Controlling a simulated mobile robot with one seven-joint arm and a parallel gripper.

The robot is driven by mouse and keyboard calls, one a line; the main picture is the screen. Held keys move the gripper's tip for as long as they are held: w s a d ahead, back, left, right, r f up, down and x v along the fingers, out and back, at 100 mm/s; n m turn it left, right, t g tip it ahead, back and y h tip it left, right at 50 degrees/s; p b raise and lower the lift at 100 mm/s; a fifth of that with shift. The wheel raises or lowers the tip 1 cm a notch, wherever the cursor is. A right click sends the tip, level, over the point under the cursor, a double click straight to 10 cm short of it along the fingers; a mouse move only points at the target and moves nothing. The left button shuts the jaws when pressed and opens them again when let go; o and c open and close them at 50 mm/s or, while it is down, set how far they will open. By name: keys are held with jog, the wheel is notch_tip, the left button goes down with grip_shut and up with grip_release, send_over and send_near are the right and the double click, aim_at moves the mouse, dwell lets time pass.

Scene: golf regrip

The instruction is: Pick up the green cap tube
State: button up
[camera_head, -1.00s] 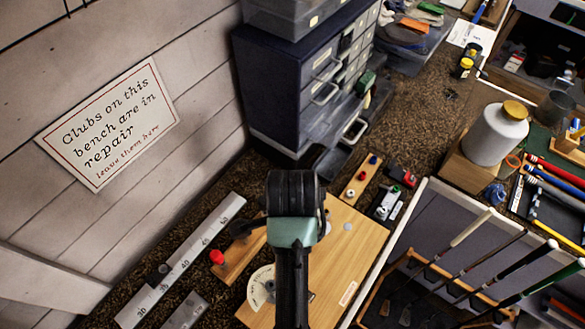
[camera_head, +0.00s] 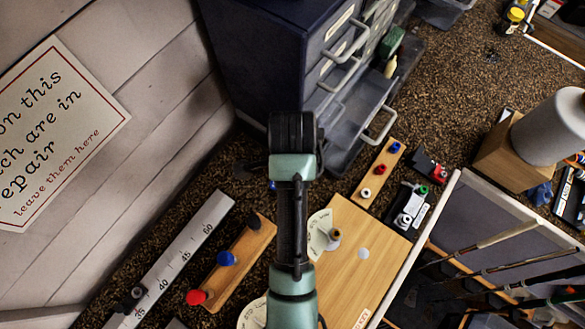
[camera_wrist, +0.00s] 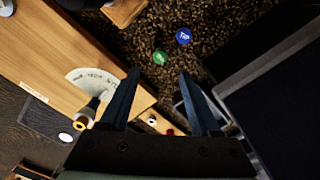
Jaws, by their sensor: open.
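A round green top with pale lettering (camera_wrist: 160,57), which looks like the green cap seen from above, shows on the dark speckled bench in the wrist view. Any tube body below it is hidden. A similar blue top marked TIP (camera_wrist: 184,36) sits close beside it, up and to the right. My gripper (camera_wrist: 159,74) is open and empty, and the green top appears just beyond and between its two fingertips. In the head view my arm hides the gripper and the green top; a sliver of blue (camera_head: 271,186) shows beside the arm.
A wooden board (camera_head: 355,245), a peg strip with red and blue knobs (camera_head: 240,258) and a steel ruler (camera_head: 178,260) lie in front.

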jog(key=f, duration=0.2)
jog(key=f+p, duration=0.1)
jog(key=f, duration=0.2)
jog(key=shift+s, duration=0.2)
jog(key=shift+w+f+p, duration=0.2)
jog(key=shift+f+p, duration=0.55)
jog(key=shift+f, duration=2)
grip_shut()
